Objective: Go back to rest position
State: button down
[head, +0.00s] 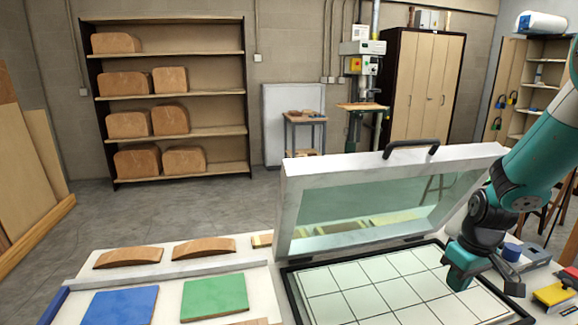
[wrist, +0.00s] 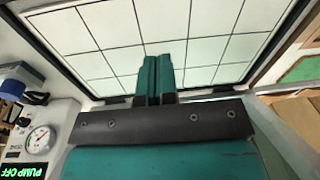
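My gripper (head: 460,280) hangs over the right part of the white gridded press bed (head: 350,300) in the head view. In the wrist view its two teal fingers (wrist: 157,80) lie side by side with only a thin dark line between them, so it is shut, with nothing seen between them. The framed lid (head: 290,215) of the press, with a dark handle (head: 411,147), stands raised and tilted behind the bed. The gridded bed (wrist: 215,45) also fills the top of the wrist view and looks empty.
A blue panel (head: 120,306) and a green panel (head: 214,296) lie on the white table at left, with curved wooden pieces (head: 128,257) behind them. A gauge (wrist: 40,139) and a "PUMP OFF" display (wrist: 25,171) sit beside the bed. Small tools (head: 552,294) lie at right.

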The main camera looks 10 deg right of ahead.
jog(key=s+a+r+n+y, duration=0.1)
jog(key=s+a+r, duration=0.2)
jog(key=a+r, duration=0.45)
jog(key=s+a+r+n+y, duration=0.15)
jog(key=a+r, duration=0.25)
jog(key=a, duration=0.7)
jog(key=s+a+r+n, duration=0.1)
jog(key=s+a+r, duration=0.1)
jog(key=s+a, duration=0.2)
jog(key=s+a+r+n, duration=0.1)
jog(key=s+a, duration=0.4)
jog(key=s, duration=0.5)
jog(key=shift+a+r+g+y, duration=0.2)
jog(key=shift+r+g+y, duration=0.25)
jog(key=shift+r, duration=0.45)
jog(key=shift+n, duration=0.25)
